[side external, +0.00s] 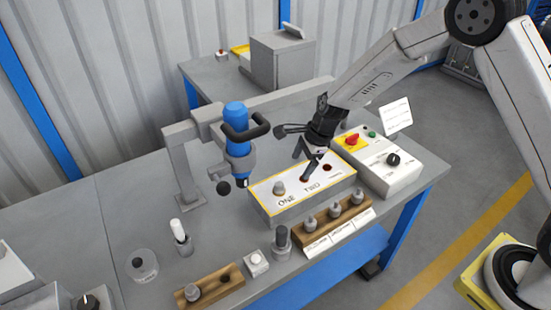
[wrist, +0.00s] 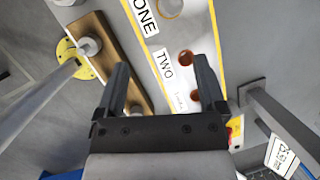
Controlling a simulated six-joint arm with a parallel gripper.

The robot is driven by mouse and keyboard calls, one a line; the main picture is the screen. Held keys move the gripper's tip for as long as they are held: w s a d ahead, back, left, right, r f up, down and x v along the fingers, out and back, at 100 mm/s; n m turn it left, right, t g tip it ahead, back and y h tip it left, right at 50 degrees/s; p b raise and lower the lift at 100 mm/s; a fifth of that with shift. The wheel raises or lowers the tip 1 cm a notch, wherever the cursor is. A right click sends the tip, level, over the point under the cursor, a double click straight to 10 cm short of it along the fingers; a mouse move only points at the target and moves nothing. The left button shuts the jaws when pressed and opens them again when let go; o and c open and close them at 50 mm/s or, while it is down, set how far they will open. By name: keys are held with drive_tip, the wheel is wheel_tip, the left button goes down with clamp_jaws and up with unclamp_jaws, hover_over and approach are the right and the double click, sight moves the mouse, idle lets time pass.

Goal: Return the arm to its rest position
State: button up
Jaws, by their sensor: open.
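My gripper (side external: 299,153) is open and empty, above the white panel box (side external: 318,195) marked ONE and TWO. In the wrist view its two dark fingers (wrist: 162,66) stand apart, with the panel (wrist: 190,30) and a dark reddish hole (wrist: 186,57) showing beyond them. A grey knob-like part (side external: 279,188) stands at ONE on the panel. In the side view, dark reddish spots (side external: 327,167) show near TWO, one partly behind a finger. My arm reaches in from the upper right.
A blue tool in a grey press stand (side external: 237,130) rises close left of my gripper. A wooden rack (side external: 353,207) with several grey parts lies in front of the panel. A control box (side external: 395,175) with a red knob is at right. Another wooden block (side external: 210,289) sits at front.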

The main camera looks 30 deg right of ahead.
drive_tip(key=s+d+r+n+h, duration=0.1)
drive_tip(key=s+d+r+n, duration=0.1)
drive_tip(key=s+n, duration=0.5)
drive_tip(key=s+d+r+n+h, duration=0.1)
drive_tip(key=s+d+r+n, duration=0.2)
drive_tip(key=s+n, duration=0.3)
drive_tip(key=s+d+r+n+h, duration=0.1)
drive_tip(key=s+d+r+n, duration=0.1)
drive_tip(key=s+n, duration=0.5)
drive_tip(key=shift+s+d+r+n, duration=0.3)
drive_tip(key=shift+s+d+r, duration=0.05)
drive_tip(key=shift+s+r, duration=0.45)
